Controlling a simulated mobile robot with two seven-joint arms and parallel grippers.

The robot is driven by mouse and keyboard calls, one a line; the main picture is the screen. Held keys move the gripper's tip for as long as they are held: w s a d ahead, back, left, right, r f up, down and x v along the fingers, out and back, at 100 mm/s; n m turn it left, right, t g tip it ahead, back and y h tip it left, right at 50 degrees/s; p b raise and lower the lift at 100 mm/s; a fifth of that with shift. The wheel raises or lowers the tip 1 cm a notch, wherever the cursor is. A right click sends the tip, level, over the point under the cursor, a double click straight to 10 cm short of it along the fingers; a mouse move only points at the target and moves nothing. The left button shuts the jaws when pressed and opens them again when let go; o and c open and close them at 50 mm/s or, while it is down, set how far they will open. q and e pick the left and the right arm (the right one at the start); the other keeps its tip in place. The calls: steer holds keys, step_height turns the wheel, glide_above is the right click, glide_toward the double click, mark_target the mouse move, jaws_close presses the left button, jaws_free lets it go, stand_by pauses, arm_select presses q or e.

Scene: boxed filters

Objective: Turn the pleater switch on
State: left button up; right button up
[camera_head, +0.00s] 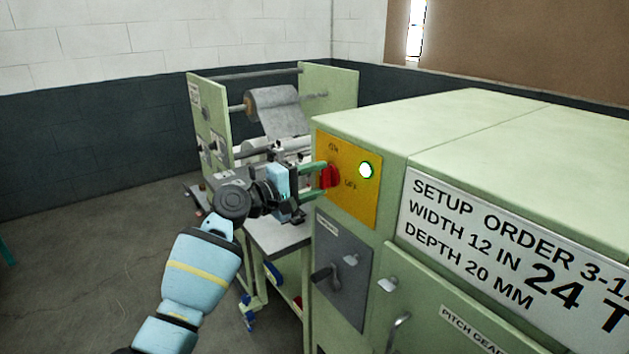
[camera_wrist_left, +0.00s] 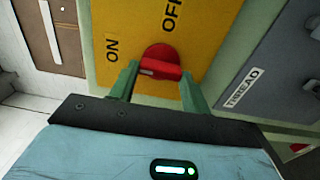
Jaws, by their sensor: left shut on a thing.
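The red pleater switch (camera_head: 328,177) sits on a yellow panel (camera_head: 347,205) marked ON and OFF, on the end of the pale green machine. In the left wrist view the red switch (camera_wrist_left: 163,63) has a bar handle with a white mark at its left end, on the side of the ON label. My left gripper (camera_head: 318,180) is shut on the switch, its green fingers at either end of the bar; it also shows in the left wrist view (camera_wrist_left: 160,74). My right gripper is out of view.
A grey panel (camera_head: 342,268) with a lever is below the yellow one. A roll of grey material (camera_head: 275,110) hangs in a green frame behind my gripper, above a small table (camera_head: 278,236). A large setup sign (camera_head: 500,255) is at right. Open floor lies at left.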

arm_select(q)
steer(key=o, duration=1)
steer(key=v, duration=0.8)
steer(key=shift+d, duration=0.1)
steer(key=s+a+f+y, duration=0.2)
steer(key=s+f, duration=0.2)
steer(key=f, duration=0.6)
steer(key=s+a+f+m+t+y, duration=0.1)
steer(key=s+a+f+y, duration=0.2)
steer(key=f, duration=0.7)
steer(key=s+a+f+y, duration=0.2)
steer(key=s+f, duration=0.3)
steer(key=f, duration=0.4)
steer(key=s+a+f+m+y, duration=0.2)
steer(key=s+f, duration=0.3)
steer(key=s, duration=0.4)
steer(key=s+a+f+m+g+y, duration=0.1)
steer(key=s+f, duration=0.4)
steer(key=s, duration=0.5)
steer(key=s+a+f+m+g+y, duration=0.1)
steer(key=s+f+m, duration=0.4)
steer(key=s, duration=0.5)
steer(key=a+y, duration=0.1)
steer(key=a, duration=0.1)
steer(key=shift+a+m+y, duration=0.3)
steer(key=shift+a+y, duration=0.05)
steer(key=shift+y, duration=0.05)
